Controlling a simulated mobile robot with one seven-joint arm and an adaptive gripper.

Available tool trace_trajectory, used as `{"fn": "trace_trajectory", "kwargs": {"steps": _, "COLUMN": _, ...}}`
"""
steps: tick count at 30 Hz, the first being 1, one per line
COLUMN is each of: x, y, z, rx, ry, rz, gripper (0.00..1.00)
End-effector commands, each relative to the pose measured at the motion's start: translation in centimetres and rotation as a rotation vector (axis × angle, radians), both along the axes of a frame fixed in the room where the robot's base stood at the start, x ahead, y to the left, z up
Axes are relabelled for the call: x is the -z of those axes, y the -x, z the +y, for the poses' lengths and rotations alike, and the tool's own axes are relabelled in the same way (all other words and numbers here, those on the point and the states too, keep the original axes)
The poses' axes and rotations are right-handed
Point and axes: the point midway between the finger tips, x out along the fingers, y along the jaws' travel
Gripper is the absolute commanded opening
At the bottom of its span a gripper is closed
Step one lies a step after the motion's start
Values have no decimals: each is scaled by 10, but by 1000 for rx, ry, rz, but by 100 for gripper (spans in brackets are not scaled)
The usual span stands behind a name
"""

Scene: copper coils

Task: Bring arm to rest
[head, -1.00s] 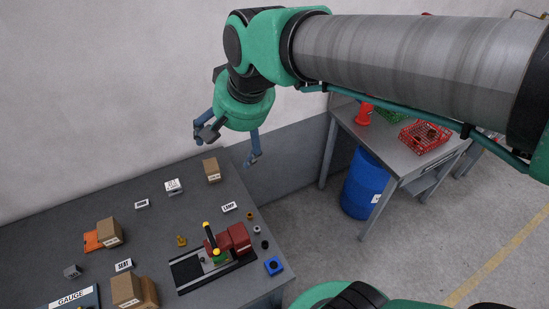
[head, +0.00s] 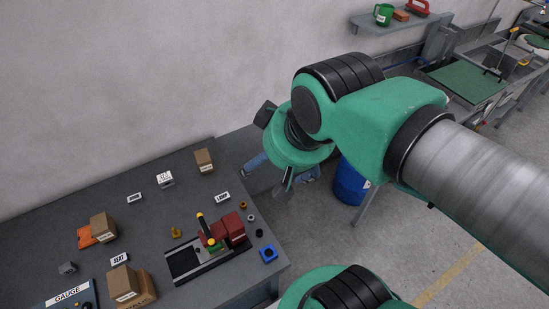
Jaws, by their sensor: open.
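My gripper (head: 278,180) hangs past the right edge of the grey workbench (head: 215,160), below my green wrist. Its blue-grey fingers are spread and nothing shows between them. The wrist hides part of the gripper. My arm reaches in from the right of the head view, with its grey link sloping down to the lower right.
The bench holds a red and black fixture (head: 222,238), cardboard boxes (head: 104,227), a blue block (head: 268,253), a gauge board (head: 70,297) and labels. A blue barrel (head: 350,182) stands behind my arm. A wall shelf (head: 400,20) is at upper right. Floor is clear at lower right.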

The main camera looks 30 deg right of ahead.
Motion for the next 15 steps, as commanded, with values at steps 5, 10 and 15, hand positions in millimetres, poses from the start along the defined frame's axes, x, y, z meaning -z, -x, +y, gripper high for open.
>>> {"fn": "trace_trajectory", "kwargs": {"steps": 5, "x": 3, "y": 0, "z": 0, "rx": 1, "ry": 0, "rz": 0, "gripper": 91}}
{"fn": "trace_trajectory", "kwargs": {"steps": 10, "x": 16, "y": 0, "z": 0, "rx": 1, "ry": 0, "rz": 0, "gripper": 91}}
{"fn": "trace_trajectory", "kwargs": {"steps": 15, "x": 42, "y": 0, "z": 0, "rx": 0, "ry": -1, "rz": 0, "gripper": 91}}
